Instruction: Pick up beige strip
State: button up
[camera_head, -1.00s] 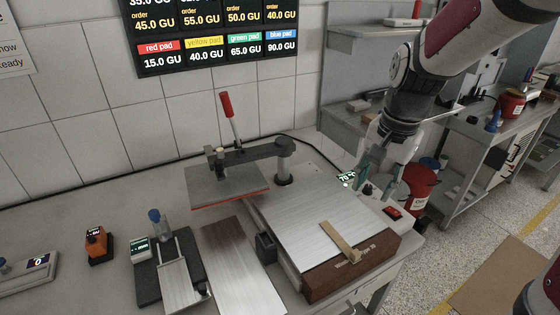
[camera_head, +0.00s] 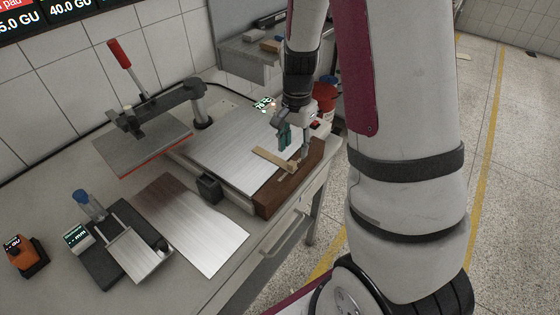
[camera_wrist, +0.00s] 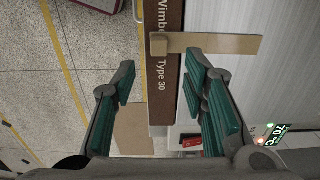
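The beige strip (camera_head: 268,158) lies flat on the right edge of the metal plate of the heated press. Its end reaches over the brown front block (camera_head: 287,187) of the press. My gripper (camera_head: 293,146) is low beside the strip's right end in the head view, and it partly hides the area there. In the wrist view the strip (camera_wrist: 218,43) lies across the picture just beyond the green-padded fingertips of my gripper (camera_wrist: 160,72). The strip does not appear to be held.
The press's red-handled lever arm (camera_head: 119,54) and raised upper plate (camera_head: 142,148) stand to the left. A metal sheet (camera_head: 195,222), a gauge device (camera_head: 130,255) and an orange device (camera_head: 25,255) lie on the table. A red canister (camera_head: 325,100) stands behind my gripper.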

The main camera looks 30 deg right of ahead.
aim_at(290, 166)
jog(key=shift+s+f+p, duration=0.1)
jog(key=shift+f+p, duration=0.35)
jog(key=shift+f, duration=2.45)
grip_shut()
